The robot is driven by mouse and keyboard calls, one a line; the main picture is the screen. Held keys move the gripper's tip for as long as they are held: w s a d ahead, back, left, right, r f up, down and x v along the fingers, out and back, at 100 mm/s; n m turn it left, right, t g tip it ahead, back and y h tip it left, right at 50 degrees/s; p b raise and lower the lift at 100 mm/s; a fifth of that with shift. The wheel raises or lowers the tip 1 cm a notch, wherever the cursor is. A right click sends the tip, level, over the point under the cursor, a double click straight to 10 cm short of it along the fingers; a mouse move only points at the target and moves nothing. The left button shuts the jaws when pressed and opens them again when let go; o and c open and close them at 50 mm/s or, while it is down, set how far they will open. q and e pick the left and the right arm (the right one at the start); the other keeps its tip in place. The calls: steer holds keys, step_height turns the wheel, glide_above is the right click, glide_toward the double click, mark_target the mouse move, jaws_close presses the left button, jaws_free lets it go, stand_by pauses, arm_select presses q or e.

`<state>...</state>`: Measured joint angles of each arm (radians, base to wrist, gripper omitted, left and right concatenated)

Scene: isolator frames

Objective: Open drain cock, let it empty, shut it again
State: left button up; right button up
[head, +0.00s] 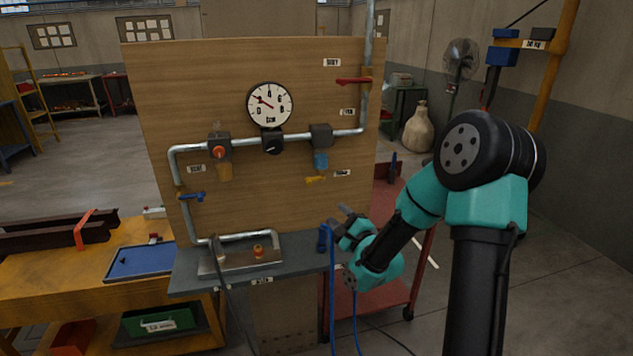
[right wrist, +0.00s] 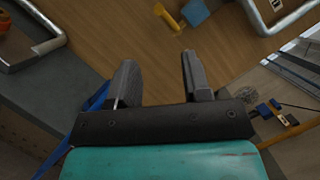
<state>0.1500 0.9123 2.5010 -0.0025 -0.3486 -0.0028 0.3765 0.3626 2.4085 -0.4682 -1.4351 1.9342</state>
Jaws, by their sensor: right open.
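A wooden board carries a pipe run with a black filter unit (head: 321,136). A blue bowl (head: 321,161) hangs under this unit, and a small yellow cock handle (head: 316,180) sits below the bowl. The right wrist view shows the yellow handle (right wrist: 167,17) and the blue bowl (right wrist: 195,12) at its top edge. My right gripper (head: 342,216) is below and slightly right of the handle, apart from it. Its jaws (right wrist: 157,72) are open and empty. Whether the cock is open or shut I cannot tell. My left gripper is out of view.
A red lever (head: 352,81) and a blue lever (head: 191,196) sit on the pipes, with a gauge (head: 270,105) between. A grey shelf (head: 300,264) juts out below the board. A blue hose (head: 333,290) hangs near my right gripper.

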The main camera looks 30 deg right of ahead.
mark_target(306, 180)
steer(key=shift+w, duration=0.15)
steer(key=x, duration=1.7)
steer(key=shift+w+a, duration=0.1)
steer(key=shift+a, duration=0.05)
steer(key=c, duration=0.7)
